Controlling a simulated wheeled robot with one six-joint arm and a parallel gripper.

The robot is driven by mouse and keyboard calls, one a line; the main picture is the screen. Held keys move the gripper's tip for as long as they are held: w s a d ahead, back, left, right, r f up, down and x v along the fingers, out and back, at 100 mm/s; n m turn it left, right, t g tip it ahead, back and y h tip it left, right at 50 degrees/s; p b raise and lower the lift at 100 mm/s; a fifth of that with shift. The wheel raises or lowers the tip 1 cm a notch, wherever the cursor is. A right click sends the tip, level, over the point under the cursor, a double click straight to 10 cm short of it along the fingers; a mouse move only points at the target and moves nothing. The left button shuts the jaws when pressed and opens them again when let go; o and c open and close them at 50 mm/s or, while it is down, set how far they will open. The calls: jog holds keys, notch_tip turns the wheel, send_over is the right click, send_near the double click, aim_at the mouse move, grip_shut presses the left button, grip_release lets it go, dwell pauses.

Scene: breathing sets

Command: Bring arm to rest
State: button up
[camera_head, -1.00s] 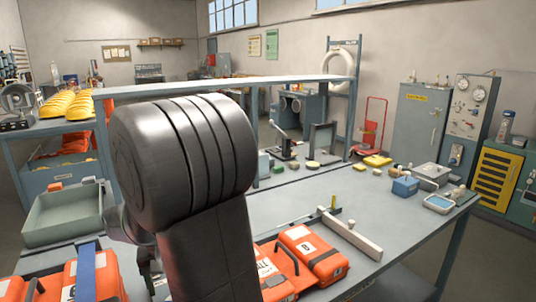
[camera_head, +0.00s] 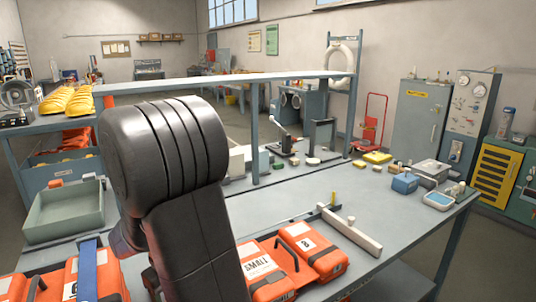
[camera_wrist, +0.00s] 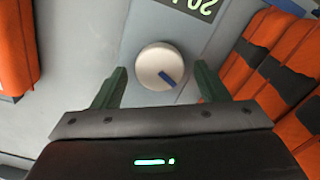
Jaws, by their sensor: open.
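My arm fills the left middle of the head view, and its links hide my gripper there. In the wrist view my gripper (camera_wrist: 158,90) is open, with its two dark green fingers apart. A round white knob (camera_wrist: 160,66) with a blue mark shows between and beyond the fingertips, on a grey panel. I cannot tell whether the fingers touch it. Part of a dark display (camera_wrist: 195,8) with green digits lies at the top of the wrist view.
Orange breathing-set cases (camera_head: 318,252) lie on the grey bench (camera_head: 290,205); orange cases also flank the knob in the wrist view (camera_wrist: 262,60). A green tray (camera_head: 65,213) is at the left. A raised shelf (camera_head: 230,82) crosses behind my arm.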

jog(key=n, duration=0.5)
jog(key=shift+s, duration=0.1)
notch_tip(320, 180, up, 8)
jog(key=shift+f, duration=0.1)
dwell(0.4)
